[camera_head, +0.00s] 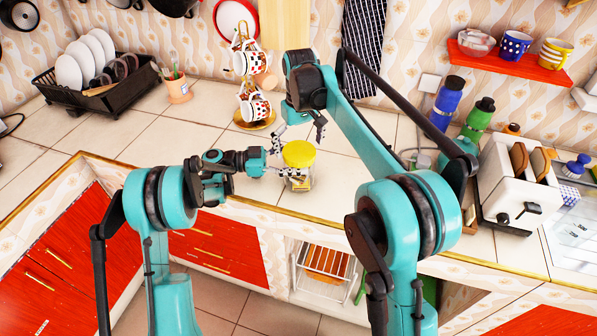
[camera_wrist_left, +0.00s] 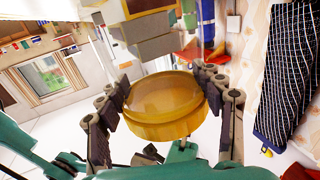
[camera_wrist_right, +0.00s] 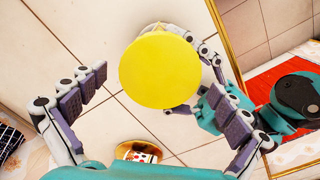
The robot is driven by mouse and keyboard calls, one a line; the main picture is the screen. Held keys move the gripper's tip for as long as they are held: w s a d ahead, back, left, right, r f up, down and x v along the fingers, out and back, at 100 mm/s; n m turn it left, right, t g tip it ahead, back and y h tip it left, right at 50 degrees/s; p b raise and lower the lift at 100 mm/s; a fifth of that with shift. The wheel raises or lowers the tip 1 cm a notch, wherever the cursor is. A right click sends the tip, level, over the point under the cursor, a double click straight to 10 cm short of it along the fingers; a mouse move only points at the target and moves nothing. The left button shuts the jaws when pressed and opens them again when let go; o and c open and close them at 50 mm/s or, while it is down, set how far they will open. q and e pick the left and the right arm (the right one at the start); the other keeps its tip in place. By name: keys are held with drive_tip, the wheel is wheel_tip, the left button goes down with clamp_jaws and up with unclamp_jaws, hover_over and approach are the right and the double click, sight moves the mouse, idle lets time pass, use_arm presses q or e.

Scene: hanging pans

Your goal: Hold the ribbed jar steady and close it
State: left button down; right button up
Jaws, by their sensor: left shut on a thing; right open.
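The glass jar (camera_head: 299,179) stands upright on the tiled counter near its front edge, with a round yellow lid (camera_head: 298,153) on top. I cannot tell whether the lid is fully seated. My left gripper (camera_head: 287,172) comes in from the left and is shut on the jar below the lid. The lid also shows between its fingers in the left wrist view (camera_wrist_left: 162,100). My right gripper (camera_head: 303,133) is open above and behind the jar. In the right wrist view the lid (camera_wrist_right: 160,70) lies beyond its spread fingers, untouched, and hides most of the jar.
A mug stand (camera_head: 254,110) stands behind the jar. A dark dish rack (camera_head: 95,85) with plates is at the back left. A white toaster (camera_head: 510,180) and blue and green bottles (camera_head: 447,103) are to the right. Counter left of the jar is clear.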

wheel_tip(320, 180, up, 11)
drive_tip(key=shift+r, duration=0.2)
idle(0.3)
use_arm(q)
drive_tip(key=shift+c, duration=1)
unclamp_jaws()
drive_tip(key=a, duration=1.2)
drive_tip(key=shift+s, duration=0.3)
